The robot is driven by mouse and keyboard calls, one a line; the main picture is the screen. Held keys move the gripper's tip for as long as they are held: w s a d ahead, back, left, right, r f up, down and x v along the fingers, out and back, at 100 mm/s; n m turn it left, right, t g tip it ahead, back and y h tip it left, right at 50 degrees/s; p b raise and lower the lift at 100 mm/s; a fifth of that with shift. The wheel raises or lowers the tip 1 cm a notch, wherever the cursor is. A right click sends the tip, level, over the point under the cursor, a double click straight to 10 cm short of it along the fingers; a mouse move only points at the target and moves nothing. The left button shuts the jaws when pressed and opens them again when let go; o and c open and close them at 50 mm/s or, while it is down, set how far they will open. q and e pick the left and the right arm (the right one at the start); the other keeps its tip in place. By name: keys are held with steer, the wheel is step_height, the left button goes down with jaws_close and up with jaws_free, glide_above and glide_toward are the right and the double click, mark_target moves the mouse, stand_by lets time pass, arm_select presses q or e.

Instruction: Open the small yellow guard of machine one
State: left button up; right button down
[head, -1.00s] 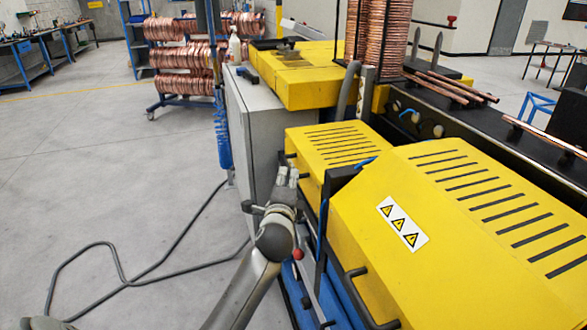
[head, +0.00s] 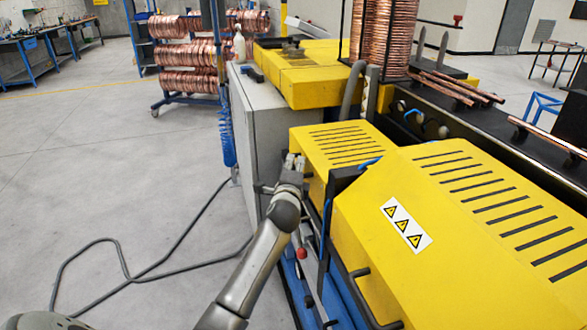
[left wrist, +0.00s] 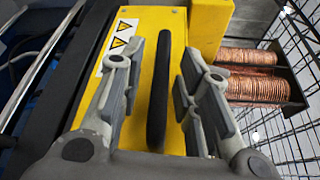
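The small yellow guard (head: 345,148) with black slots is down on the machine, left of and beyond the larger yellow guard. My left gripper (head: 294,161) is at its left side, where it hides part of the guard's edge. In the left wrist view, the guard's yellow face (left wrist: 142,85) with warning labels fills the middle. Its black bar handle (left wrist: 158,90) stands between the two open fingers of my left gripper (left wrist: 158,75), with a visible gap on each side. My right gripper is not in view.
The large yellow guard (head: 460,210) with its own black handle (head: 368,295) stands close on the right. A grey cabinet (head: 257,130) stands just behind my left gripper. A dark cable (head: 125,260) lies on the open floor at left. Copper coils (head: 190,80) stand farther back.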

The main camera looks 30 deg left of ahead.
arm_select(q)
jaws_close()
